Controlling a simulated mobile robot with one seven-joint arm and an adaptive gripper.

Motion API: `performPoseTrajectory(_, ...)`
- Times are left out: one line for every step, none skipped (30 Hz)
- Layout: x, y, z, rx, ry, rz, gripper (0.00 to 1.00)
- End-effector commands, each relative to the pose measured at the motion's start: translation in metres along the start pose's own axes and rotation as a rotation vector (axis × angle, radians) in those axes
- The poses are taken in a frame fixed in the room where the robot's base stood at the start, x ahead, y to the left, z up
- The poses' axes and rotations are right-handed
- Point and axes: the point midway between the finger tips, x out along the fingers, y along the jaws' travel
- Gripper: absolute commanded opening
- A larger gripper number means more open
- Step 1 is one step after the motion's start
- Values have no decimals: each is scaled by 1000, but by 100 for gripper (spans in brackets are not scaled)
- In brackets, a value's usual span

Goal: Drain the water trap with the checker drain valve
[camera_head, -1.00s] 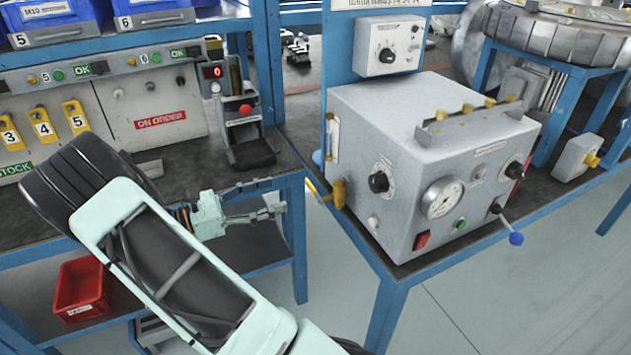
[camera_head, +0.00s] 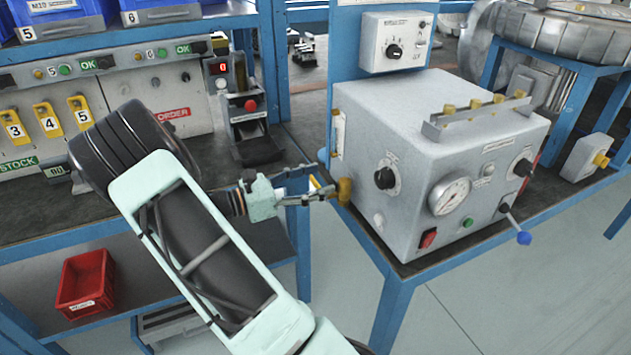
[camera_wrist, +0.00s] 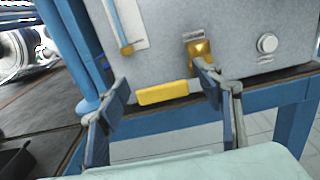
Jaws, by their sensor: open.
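The grey checker box (camera_head: 400,160) stands on the blue-framed bench. Its drain valve, a brass body (camera_wrist: 199,50) with a yellow lever (camera_wrist: 163,92), sits low on the box's left side, below a sight tube (camera_wrist: 124,30). In the wrist view the lever points left, roughly level. My gripper (camera_wrist: 160,92) is open, with one finger left of the lever's tip and the other by the lever's brass end. The lever lies across the gap between the fingers; contact cannot be told. In the head view my gripper (camera_head: 325,185) is at the valve (camera_head: 344,192), which it partly covers.
The box front carries a gauge (camera_head: 450,195), knobs, a red switch (camera_head: 428,238) and a blue-tipped lever (camera_head: 523,238). A blue bench post (camera_wrist: 70,40) stands left of the valve. A red bin (camera_head: 86,284) is on the lower shelf at left.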

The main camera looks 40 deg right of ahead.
Motion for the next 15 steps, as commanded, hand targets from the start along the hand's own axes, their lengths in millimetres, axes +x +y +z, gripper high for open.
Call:
performPoseTrajectory(0,0,0,0,0,0,60)
performPoseTrajectory(0,0,0,0,0,0,60)
performPoseTrajectory(0,0,0,0,0,0,57)
performPoseTrajectory(0,0,0,0,0,0,54)
performPoseTrajectory(0,0,0,0,0,0,50)
performPoseTrajectory(0,0,0,0,0,0,46)
performPoseTrajectory(0,0,0,0,0,0,42)
performPoseTrajectory(0,0,0,0,0,-1,39)
performPoseTrajectory(0,0,0,0,0,-1,35)
performPoseTrajectory(0,0,0,0,0,-1,32)
performPoseTrajectory(0,0,0,0,0,-1,28)
performPoseTrajectory(0,0,0,0,0,-1,24)
performPoseTrajectory(0,0,0,0,0,-1,20)
performPoseTrajectory(0,0,0,0,0,-1,17)
performPoseTrajectory(0,0,0,0,0,-1,13)
